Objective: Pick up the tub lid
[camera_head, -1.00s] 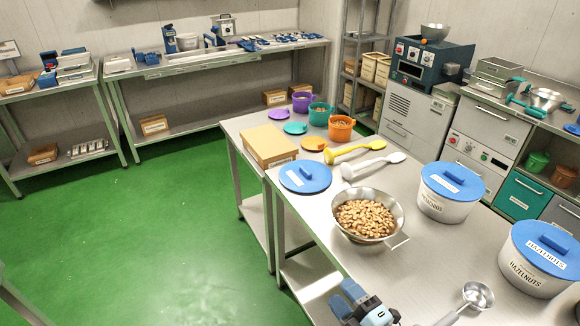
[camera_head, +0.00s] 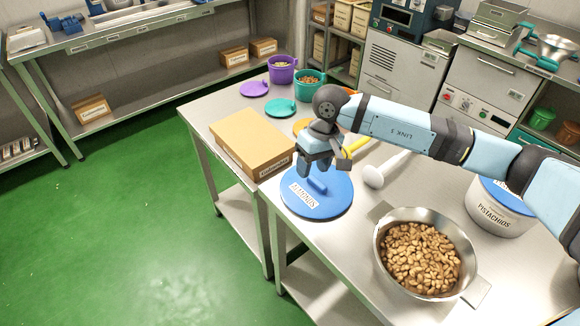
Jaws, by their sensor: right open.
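A round blue lid (camera_head: 318,208) with a raised bar handle and a white label lies flat on the steel table, near its left edge. My right arm reaches in from the right, and its gripper (camera_head: 317,172) hangs pointing down just above the lid, by the handle. The gripper is open, and nothing shows between its fingers. I cannot tell whether the fingertips touch the handle. My left gripper is not in view.
A steel bowl of nuts (camera_head: 375,248) stands right of the lid. A cardboard box (camera_head: 248,140) lies behind left, and a white spoon (camera_head: 374,178) lies close on the right. A pistachio tub (camera_head: 490,212) is partly behind my arm. Purple (camera_head: 283,72) and teal (camera_head: 308,88) cups stand farther back.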

